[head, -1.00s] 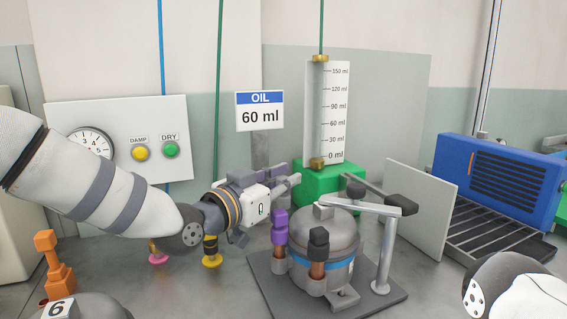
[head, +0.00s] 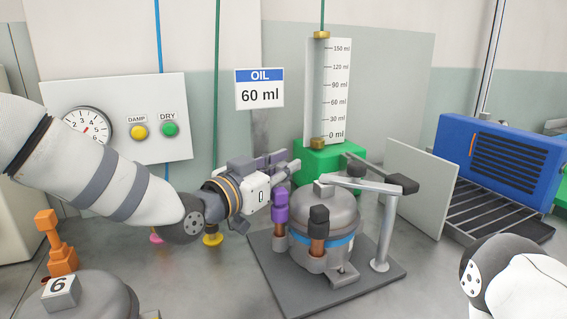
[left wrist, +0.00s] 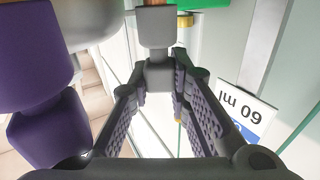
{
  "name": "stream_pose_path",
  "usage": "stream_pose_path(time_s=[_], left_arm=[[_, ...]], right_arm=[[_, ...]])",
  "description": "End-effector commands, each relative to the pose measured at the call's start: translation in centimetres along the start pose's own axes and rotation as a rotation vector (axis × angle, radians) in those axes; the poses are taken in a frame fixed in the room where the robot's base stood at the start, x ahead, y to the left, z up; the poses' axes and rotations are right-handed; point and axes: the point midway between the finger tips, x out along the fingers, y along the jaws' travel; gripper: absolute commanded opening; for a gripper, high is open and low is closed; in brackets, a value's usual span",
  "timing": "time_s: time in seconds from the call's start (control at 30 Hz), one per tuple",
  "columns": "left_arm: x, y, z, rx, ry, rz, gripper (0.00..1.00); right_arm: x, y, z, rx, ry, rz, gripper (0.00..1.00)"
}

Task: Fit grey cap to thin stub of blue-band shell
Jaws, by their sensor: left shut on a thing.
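The blue-band shell (head: 322,245) stands upright on a dark grey plate. A purple cap (head: 281,206) and a black cap (head: 318,222) sit on its copper stubs. My left gripper (head: 288,170) is behind and left of the purple cap, beside the shell. In the left wrist view, my left gripper (left wrist: 158,75) is shut on the grey cap (left wrist: 157,28). A copper stub (left wrist: 155,3) shows in line with the grey cap's far end; how deep it sits is hidden. The purple cap (left wrist: 45,90) is close on the left. My right gripper is out of view.
A grey clamp arm (head: 365,186) on a post reaches over the shell top. A green block (head: 328,158) with an oil gauge (head: 327,90) stands behind. A blue machine (head: 498,170) is right; a shell marked 6 (head: 85,300) and an orange piece (head: 54,245) are front left.

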Motion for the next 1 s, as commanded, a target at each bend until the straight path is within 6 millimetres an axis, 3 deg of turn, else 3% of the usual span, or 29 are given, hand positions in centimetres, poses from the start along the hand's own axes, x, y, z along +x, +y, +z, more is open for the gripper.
stream_pose_path(time_s=[0.13, 0.17, 0.27, 0.6, 0.9, 1.0], left_arm=[[0.0, 0.1, 0.9, -0.002, -0.007, 0.002, 0.00], [0.0, 0.1, 0.9, -0.002, -0.007, 0.002, 0.19], [0.0, 0.1, 0.9, -0.002, -0.009, 0.003, 0.41], [-0.4, 0.2, 1.2, -0.002, -0.014, 0.005, 0.41], [-6.3, 0.0, 1.0, -0.001, -0.013, 0.002, 0.41], [-7.4, 0.1, 1.0, -0.001, -0.011, 0.003, 0.41]], right_arm=[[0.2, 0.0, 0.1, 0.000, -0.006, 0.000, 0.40], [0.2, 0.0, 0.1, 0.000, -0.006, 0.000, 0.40], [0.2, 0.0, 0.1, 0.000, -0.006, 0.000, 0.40], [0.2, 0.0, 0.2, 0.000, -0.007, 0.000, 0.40], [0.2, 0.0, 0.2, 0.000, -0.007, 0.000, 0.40], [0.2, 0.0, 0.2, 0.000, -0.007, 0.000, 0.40]])
